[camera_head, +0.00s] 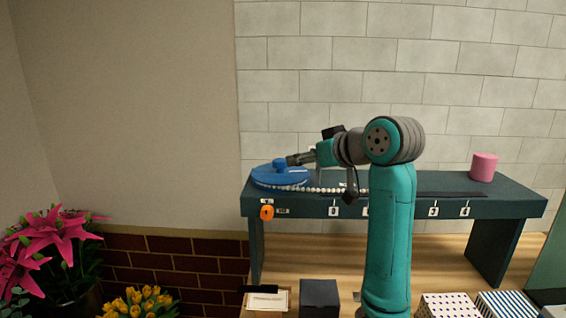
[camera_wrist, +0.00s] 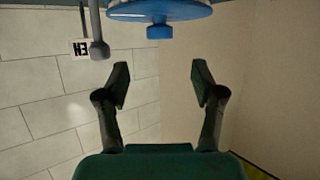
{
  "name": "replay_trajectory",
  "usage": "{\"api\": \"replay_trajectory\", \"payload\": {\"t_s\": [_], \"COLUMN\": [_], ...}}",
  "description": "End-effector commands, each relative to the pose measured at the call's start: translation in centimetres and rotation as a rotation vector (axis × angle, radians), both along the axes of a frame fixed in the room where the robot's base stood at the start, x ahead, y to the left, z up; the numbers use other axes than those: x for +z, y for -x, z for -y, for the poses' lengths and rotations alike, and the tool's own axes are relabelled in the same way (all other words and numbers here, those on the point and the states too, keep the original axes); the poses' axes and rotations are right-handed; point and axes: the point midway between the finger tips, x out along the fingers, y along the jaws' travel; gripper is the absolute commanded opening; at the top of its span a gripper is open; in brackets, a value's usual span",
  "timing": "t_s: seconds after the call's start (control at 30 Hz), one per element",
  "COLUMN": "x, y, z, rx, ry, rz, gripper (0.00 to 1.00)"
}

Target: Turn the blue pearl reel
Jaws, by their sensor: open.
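The blue pearl reel (camera_head: 268,180) is a flat blue disc with a raised knob (camera_head: 279,164) on top, at the left end of the dark teal bench. A string of white pearls (camera_head: 318,189) runs from it to the right along the bench. My gripper (camera_head: 291,160) is beside the knob, on its right; whether it touches cannot be told. In the wrist view the reel (camera_wrist: 190,13) and its knob (camera_wrist: 159,32) show at the top edge, beyond the fingers. My gripper (camera_wrist: 161,78) is open, with nothing between its fingertips.
The teal bench (camera_head: 515,201) has numbered labels and an orange round piece (camera_head: 267,212) on its front edge. A pink cylinder (camera_head: 484,167) stands at its right end. A grey rod (camera_wrist: 97,40) hangs near my fingers in the wrist view. Boxes and flowers sit below.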

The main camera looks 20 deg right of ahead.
Motion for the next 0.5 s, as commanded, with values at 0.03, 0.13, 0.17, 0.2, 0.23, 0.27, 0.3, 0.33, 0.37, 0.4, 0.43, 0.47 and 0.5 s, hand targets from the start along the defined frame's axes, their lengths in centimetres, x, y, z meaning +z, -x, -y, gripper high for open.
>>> {"api": "replay_trajectory", "payload": {"t_s": [0.03, 0.13, 0.17, 0.2, 0.23, 0.27, 0.3, 0.33, 0.37, 0.4, 0.43, 0.47, 0.5], "x": [-0.2, -0.8, -1.0, -1.3, -1.5, -1.7, -2.0, -2.2, -2.4, -2.6, -2.8, -3.0, -3.2], "y": [-0.4, -1.7, -2.1, -2.7, -3.2, -3.7, -4.3, -4.8, -5.3, -5.9, -6.3, -6.6, -7.1], "z": [-0.2, -0.6, -0.8, -1.0, -1.2, -1.4, -1.6, -1.8, -1.9, -2.1, -2.3, -2.4, -2.5], "rx": [0.001, 0.001, 0.001, 0.001, 0.0, 0.0, 0.0, 0.0, -0.001, 0.0, -0.001, -0.001, -0.001], "ry": [-0.001, -0.002, -0.003, -0.002, -0.002, -0.001, -0.002, -0.002, -0.003, -0.002, -0.002, -0.002, -0.001], "rz": [-0.001, -0.004, -0.003, -0.005, -0.004, -0.004, -0.005, -0.004, -0.005, -0.003, -0.004, -0.004, -0.002], "gripper": [0.68, 0.68, 0.68, 0.68, 0.68, 0.68, 0.68, 0.68, 0.68, 0.68, 0.68, 0.68, 0.68]}}
